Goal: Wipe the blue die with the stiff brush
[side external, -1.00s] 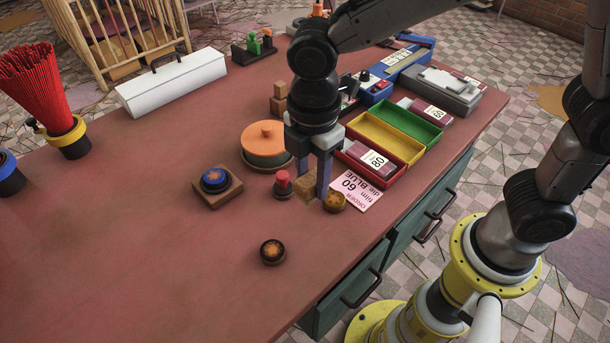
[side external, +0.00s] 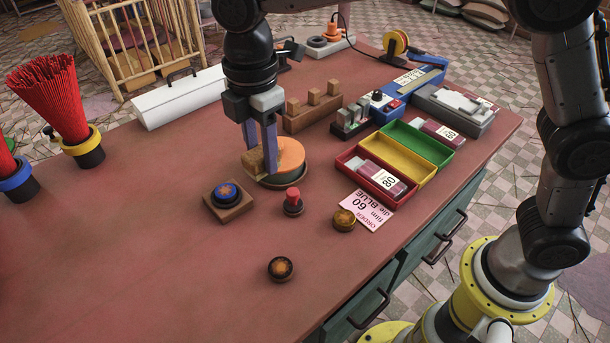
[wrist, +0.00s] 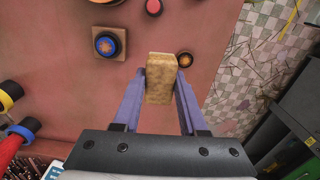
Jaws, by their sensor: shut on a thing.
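The blue die (side external: 226,193), a dark round piece with a blue top and orange star, sits on a square wooden stand (side external: 233,211); it also shows in the wrist view (wrist: 107,44). My gripper (side external: 262,172) is above the table, in front of the orange-topped round pot (side external: 290,156) in the side view. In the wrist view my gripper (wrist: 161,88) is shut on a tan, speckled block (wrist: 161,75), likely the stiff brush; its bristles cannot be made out.
A red-knobbed piece (side external: 292,203), a gold-topped die (side external: 344,219) and a dark die (side external: 281,268) stand nearby. A wooden rack (side external: 312,110) and coloured trays (side external: 402,153) are behind and right. The table's front left is clear.

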